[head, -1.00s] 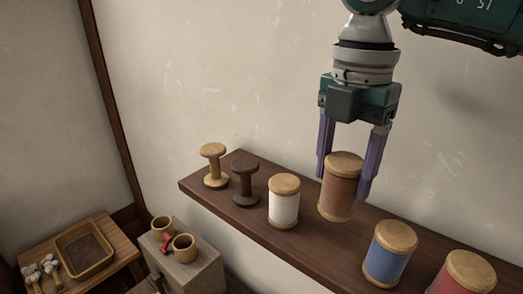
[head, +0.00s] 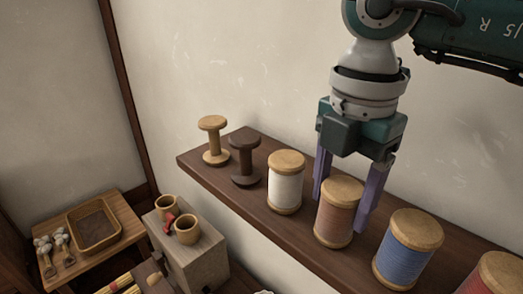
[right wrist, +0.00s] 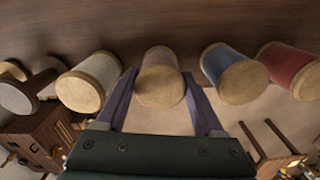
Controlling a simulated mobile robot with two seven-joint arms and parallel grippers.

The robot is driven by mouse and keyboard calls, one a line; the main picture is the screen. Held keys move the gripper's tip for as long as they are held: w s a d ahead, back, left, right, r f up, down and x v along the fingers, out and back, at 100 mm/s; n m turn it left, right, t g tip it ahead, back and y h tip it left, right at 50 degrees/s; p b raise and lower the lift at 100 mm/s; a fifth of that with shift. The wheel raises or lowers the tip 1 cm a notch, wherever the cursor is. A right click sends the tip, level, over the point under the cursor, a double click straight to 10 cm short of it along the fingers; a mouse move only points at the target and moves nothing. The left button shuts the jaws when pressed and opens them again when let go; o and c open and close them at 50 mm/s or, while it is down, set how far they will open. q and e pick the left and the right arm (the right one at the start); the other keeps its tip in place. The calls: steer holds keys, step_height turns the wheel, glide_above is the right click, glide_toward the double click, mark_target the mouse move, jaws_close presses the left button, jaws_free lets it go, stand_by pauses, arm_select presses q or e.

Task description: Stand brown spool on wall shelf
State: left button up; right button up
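The brown spool (head: 336,215), with pale wooden ends, is upright at the wall shelf (head: 228,188), between the white spool (head: 285,187) and the blue spool (head: 407,251). Its lower end appears to be on or just above the board; I cannot tell exact contact. My right gripper (head: 341,207) points down with its purple fingers on both sides of the brown spool, shut on it. The right wrist view shows the spool's round end (right wrist: 160,88) between the two fingers. My left gripper is not in view.
A pale empty bobbin (head: 213,142) and a dark one (head: 244,158) stand at the shelf's left end. A red spool (head: 496,275) stands at the right. Below left are a small table with a tray (head: 96,241) and a block with cups (head: 187,229).

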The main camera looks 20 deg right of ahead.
steer(key=o, duration=0.4)
steer(key=shift+r, duration=0.35)
step_height(320, 180, up, 5)
steer(key=b, duration=0.3)
steer(key=shift+w, duration=0.1)
step_height(320, 180, up, 5)
steer(key=shift+r+b, duration=0.1)
steer(key=shift+b, duration=0.35)
steer(key=shift+r, duration=0.75)
